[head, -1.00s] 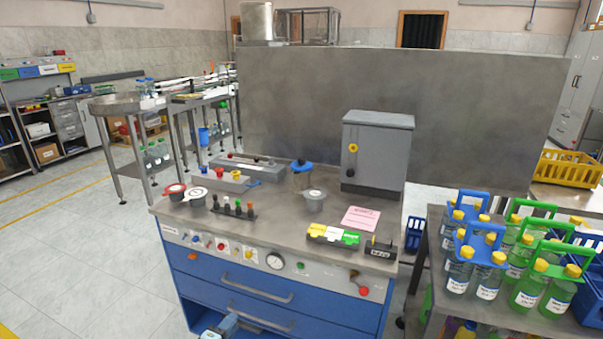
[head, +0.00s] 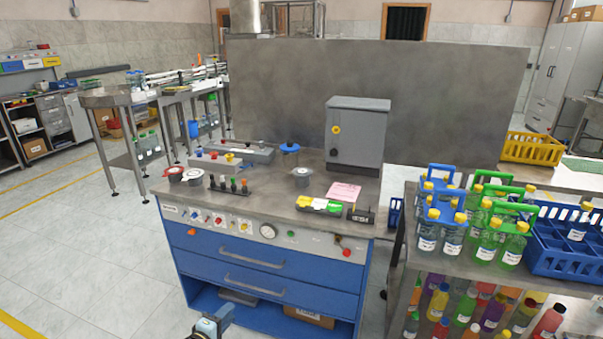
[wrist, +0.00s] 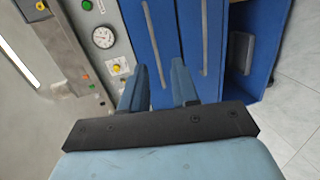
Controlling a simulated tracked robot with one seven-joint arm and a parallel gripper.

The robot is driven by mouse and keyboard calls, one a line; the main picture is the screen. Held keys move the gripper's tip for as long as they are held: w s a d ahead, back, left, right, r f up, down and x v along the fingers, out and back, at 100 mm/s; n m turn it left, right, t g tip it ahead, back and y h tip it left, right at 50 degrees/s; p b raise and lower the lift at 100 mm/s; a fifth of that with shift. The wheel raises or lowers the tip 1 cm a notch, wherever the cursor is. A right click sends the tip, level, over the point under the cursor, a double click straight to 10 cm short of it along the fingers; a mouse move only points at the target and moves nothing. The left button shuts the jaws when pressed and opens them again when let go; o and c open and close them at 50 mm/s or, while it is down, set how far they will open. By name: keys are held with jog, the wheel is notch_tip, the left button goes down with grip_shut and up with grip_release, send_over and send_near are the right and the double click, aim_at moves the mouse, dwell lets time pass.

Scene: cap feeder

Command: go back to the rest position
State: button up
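My gripper (wrist: 158,84) shows in the wrist view with its two blue fingers apart and nothing between them. It points toward the blue drawer front of the workbench, with clear space around the fingers. In the head view a blue-grey part of my arm (head: 211,326) shows at the bottom edge, in front of the workbench (head: 224,260). The fingers are not clear in that view.
The bench top holds a grey cabinet (head: 357,133), a pink sheet (head: 343,192) and small controls. A side table at right carries bottles in blue and green carriers (head: 506,210) and a blue crate (head: 568,262). Floor at left is clear.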

jog(key=w+d+r+m+g, duration=0.2)
jog(key=d+r+m+g, duration=0.2)
jog(key=d+r, duration=0.6)
jog(key=w+d+r+m+g+y, duration=0.1)
jog(key=d+r+m+g, duration=0.25)
jog(key=d+r, duration=0.6)
jog(key=w+d+r+m+g, duration=0.25)
jog(key=d+r+g, duration=0.25)
jog(key=d+r, duration=0.5)
jog(key=s+d+r+m+y, duration=0.1)
jog(key=s+d+r+y, duration=0.1)
jog(key=s+d+r, duration=0.4)
jog(key=s+d+r+m+y, duration=0.1)
jog(key=s+d+r+y, duration=0.1)
jog(key=d+r, duration=0.35)
jog(key=s+d+r+m+t, duration=0.1)
jog(key=s+d+r+t, duration=0.2)
jog(key=s+r, duration=0.5)
jog(key=shift+s+d+r+m+t+y, duration=0.35)
jog(key=shift+s+d, duration=0.35)
jog(key=shift+s, duration=1.8)
jog(key=shift+o, duration=0.2)
